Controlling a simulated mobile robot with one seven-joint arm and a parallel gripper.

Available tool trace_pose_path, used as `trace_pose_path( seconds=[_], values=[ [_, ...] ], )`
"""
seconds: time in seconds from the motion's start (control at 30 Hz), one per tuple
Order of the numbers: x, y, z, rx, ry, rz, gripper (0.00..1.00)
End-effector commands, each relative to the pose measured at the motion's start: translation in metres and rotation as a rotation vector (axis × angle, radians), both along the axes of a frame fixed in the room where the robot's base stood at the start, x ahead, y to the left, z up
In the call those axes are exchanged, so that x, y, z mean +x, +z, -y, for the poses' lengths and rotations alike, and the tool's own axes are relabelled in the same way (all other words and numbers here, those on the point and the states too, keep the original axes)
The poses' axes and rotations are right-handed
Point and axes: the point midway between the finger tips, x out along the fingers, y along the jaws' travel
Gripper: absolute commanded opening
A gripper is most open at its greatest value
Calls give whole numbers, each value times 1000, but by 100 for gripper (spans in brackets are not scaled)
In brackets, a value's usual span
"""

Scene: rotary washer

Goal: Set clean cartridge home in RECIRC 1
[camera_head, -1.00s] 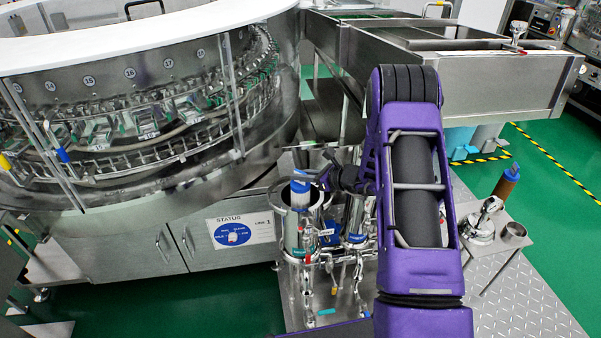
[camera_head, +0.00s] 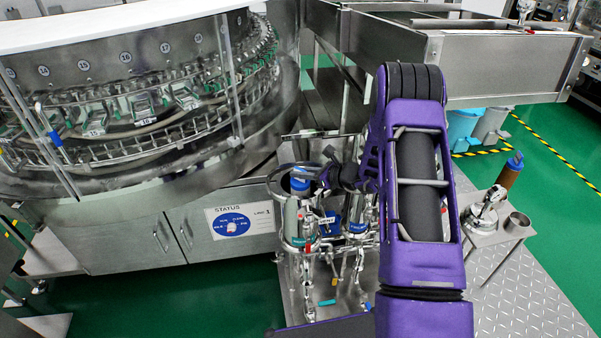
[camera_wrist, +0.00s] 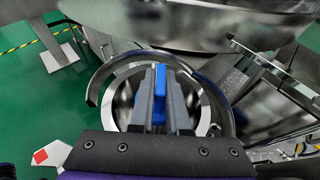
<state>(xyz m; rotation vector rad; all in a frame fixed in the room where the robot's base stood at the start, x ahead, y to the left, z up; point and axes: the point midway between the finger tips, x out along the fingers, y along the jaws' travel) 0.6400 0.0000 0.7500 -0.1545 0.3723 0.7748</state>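The clean cartridge shows in the head view as a blue top (camera_head: 300,183) at the left steel housing of the filter stand. My gripper (camera_head: 323,178) reaches it from the right. In the wrist view the two grey fingers of my gripper (camera_wrist: 161,75) are shut on a blue upright grip piece (camera_wrist: 160,96). A round steel housing rim (camera_wrist: 96,84) surrounds the fingers in that view. The cartridge's lower part and its seat are hidden, so how deep it sits cannot be told. A blue label (camera_head: 357,228) hangs on the neighbouring housing; its words are too small to read.
The rotary washer (camera_head: 120,185) stands close on the left, with a STATUS sign (camera_head: 239,220) below. Pipes and valves (camera_head: 330,275) crowd the stand's front. A small side table (camera_head: 490,238) with a bottle (camera_head: 510,170) is at right.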

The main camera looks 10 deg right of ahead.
Motion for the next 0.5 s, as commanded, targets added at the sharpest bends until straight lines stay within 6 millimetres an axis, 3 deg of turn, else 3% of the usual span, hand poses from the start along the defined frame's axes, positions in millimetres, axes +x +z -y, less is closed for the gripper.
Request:
trace_pose_path(
  seconds=[0.03, 0.2, 0.5],
  values=[
    [0, 1, 0, 0, 0, 1, 22],
    [0, 0, 0, 1, 0, 1, 48],
    [-1, 0, 1, 0, 0, -1, 48]
  ],
)
